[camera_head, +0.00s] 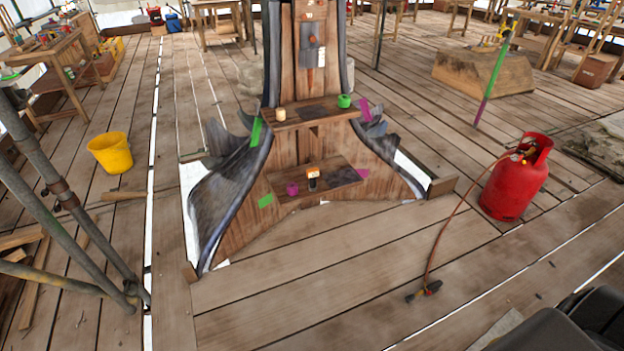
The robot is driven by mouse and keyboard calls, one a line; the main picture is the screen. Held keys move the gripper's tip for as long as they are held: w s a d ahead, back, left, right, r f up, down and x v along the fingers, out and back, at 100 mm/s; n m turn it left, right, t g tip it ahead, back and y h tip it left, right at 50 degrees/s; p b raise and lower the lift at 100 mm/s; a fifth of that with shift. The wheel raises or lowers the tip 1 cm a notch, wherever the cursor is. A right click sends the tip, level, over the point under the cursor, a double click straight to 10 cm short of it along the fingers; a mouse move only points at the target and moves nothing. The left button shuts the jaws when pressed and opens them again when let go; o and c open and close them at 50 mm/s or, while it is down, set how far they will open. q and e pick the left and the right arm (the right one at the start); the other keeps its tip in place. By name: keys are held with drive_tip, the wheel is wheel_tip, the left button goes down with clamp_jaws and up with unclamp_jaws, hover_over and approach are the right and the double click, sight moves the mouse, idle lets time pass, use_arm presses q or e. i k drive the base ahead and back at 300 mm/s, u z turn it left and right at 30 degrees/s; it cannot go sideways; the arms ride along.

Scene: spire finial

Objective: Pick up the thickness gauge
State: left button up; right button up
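I cannot say for sure which small item is the thickness gauge. A small orange-and-white item with a dark lower part (313,178) stands on the lower shelf of the wooden spire (310,140). A grey item (312,45) with a white part is on the spire's upright post. A small cream cylinder (280,114) and a green roll (344,101) sit on the upper shelf, and a purple roll (292,189) on the lower one. Neither of my grippers shows in this view.
A red gas bottle (516,180) stands at right, its hose running to a torch (424,291) on the floor. A yellow bucket (110,153) and scaffold poles (60,190) are at left. The plank floor (300,290) before the spire is mostly clear.

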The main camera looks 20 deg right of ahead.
sight(312, 174)
drive_tip(key=u, duration=0.2)
drive_tip(key=i, duration=1.55)
drive_tip(key=z, duration=0.45)
drive_tip(key=i, duration=0.95)
drive_tip(key=z, duration=0.3)
